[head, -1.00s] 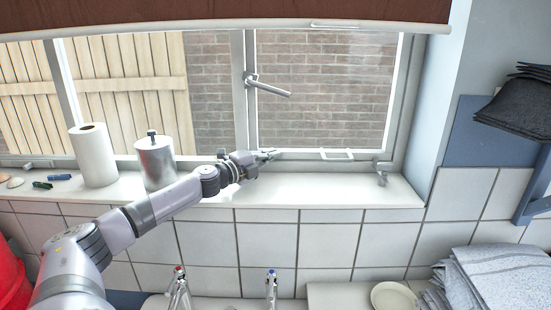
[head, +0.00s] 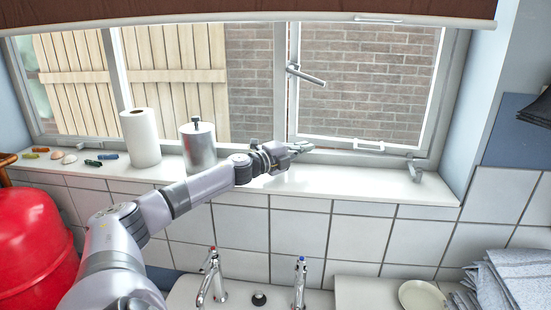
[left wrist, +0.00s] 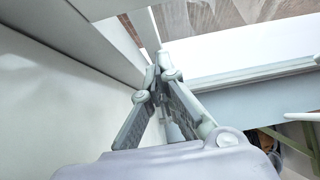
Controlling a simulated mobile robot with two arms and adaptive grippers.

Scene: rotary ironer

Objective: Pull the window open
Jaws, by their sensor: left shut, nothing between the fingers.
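The right window pane (head: 375,85) sits in a pale grey frame. Its lever handle (head: 306,76) is on the left side of the pane, slanting down to the right. A white bar handle (head: 369,145) is on its bottom rail. I cannot tell whether the pane stands slightly ajar. My left gripper (head: 302,147) is low by the pane's bottom left corner, just above the sill and left of the bar handle, apart from it. In the left wrist view its fingers (left wrist: 160,62) meet at the tips, empty, close to the frame. My right gripper is not in view.
On the sill (head: 330,182) stand a paper roll (head: 141,137), a metal canister (head: 198,147) and a grey stay (head: 413,169). Two taps (head: 300,280) are below. A red container (head: 35,240) is at left and folded grey cloths (head: 510,275) at lower right.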

